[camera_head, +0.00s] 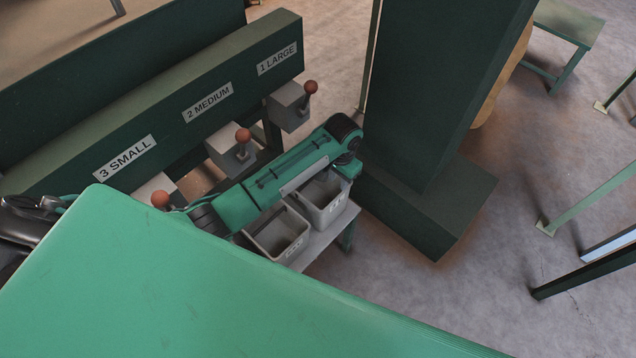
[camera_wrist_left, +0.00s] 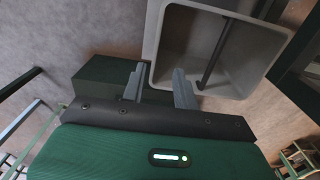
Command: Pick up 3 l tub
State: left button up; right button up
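Two open grey tubs stand side by side on a low stand in the head view. The far tub (camera_head: 322,203) is partly hidden by my left arm; the near tub (camera_head: 278,235) is below and left of it. Both have small front labels I cannot read clearly, so I cannot tell which is the 3 l tub. My left gripper (camera_head: 347,168) is at the far tub's right edge, partly hidden. My right gripper is not in view.
A dark green hopper bench (camera_head: 220,75) labelled 1 LARGE, 2 MEDIUM and 3 SMALL has spouts with orange-knobbed levers (camera_head: 242,136). A thick dark green post (camera_head: 435,110) with a wide base stands just right of the tubs. The grey stand (camera_head: 325,238) shows below the tubs.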

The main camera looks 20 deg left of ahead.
pick_arm(q)
send_over(337, 204)
notch_tip(337, 204, down, 8)
notch_tip(337, 204, down, 5)
jog(key=shift+s+a+f+b, duration=0.1)
jog(key=shift+f+b, duration=0.05)
jog(key=shift+b, duration=0.3)
jog(key=shift+f, duration=0.1)
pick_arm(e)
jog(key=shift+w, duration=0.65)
pick_arm(q)
jog(key=c, duration=0.6)
grip_shut()
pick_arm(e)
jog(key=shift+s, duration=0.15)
pick_arm(q)
jog(key=shift+s, duration=0.15)
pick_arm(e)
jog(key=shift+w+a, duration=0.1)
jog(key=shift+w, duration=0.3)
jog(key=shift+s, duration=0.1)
